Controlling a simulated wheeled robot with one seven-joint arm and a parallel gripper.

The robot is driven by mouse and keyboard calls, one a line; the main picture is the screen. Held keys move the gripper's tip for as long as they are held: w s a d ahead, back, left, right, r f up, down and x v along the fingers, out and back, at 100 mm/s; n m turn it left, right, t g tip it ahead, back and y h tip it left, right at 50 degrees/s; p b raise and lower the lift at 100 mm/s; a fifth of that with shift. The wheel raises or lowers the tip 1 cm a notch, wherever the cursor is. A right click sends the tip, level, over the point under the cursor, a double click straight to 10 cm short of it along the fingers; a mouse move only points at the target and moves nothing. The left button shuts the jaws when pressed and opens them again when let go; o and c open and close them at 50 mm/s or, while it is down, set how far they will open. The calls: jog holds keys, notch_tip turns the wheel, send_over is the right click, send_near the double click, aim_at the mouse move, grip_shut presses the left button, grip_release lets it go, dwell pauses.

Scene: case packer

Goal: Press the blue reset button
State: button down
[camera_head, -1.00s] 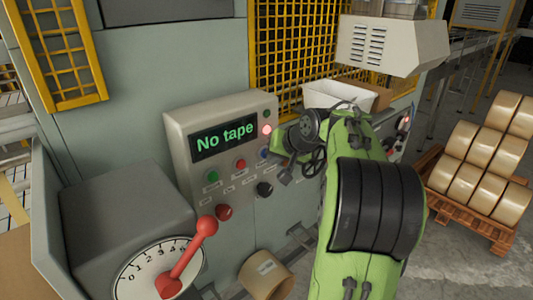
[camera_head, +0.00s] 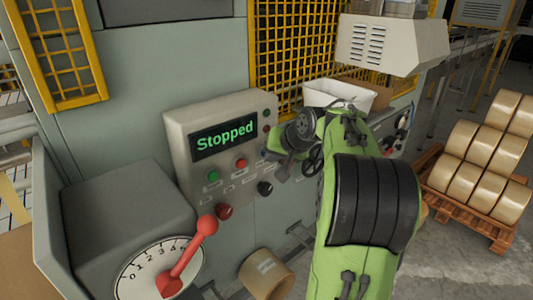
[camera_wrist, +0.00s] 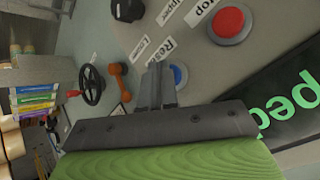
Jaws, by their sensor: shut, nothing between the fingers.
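The blue reset button (camera_wrist: 180,77) shows partly in the wrist view, beside the "Reset" label and partly behind my fingers. My gripper (camera_wrist: 157,76) is shut and empty, with its fingertips at the blue button. I cannot tell whether they touch it. In the head view my gripper (camera_head: 271,155) is at the right side of the grey control panel (camera_head: 180,140) and hides most of the button. The panel's display (camera_head: 224,138) reads "Stopped" in green.
A red button (camera_head: 240,164), a green button (camera_head: 213,176) and a black knob (camera_head: 265,188) are close by on the panel. A red lever (camera_head: 206,226) stands out at the lower left. A white bin (camera_head: 340,96) is behind my arm.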

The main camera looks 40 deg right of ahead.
dwell(0.4)
jog(key=shift+s, duration=0.8)
jog(key=shift+s, duration=0.1)
jog(key=s, duration=0.4)
jog(key=shift+s+b, duration=0.4)
dwell(0.3)
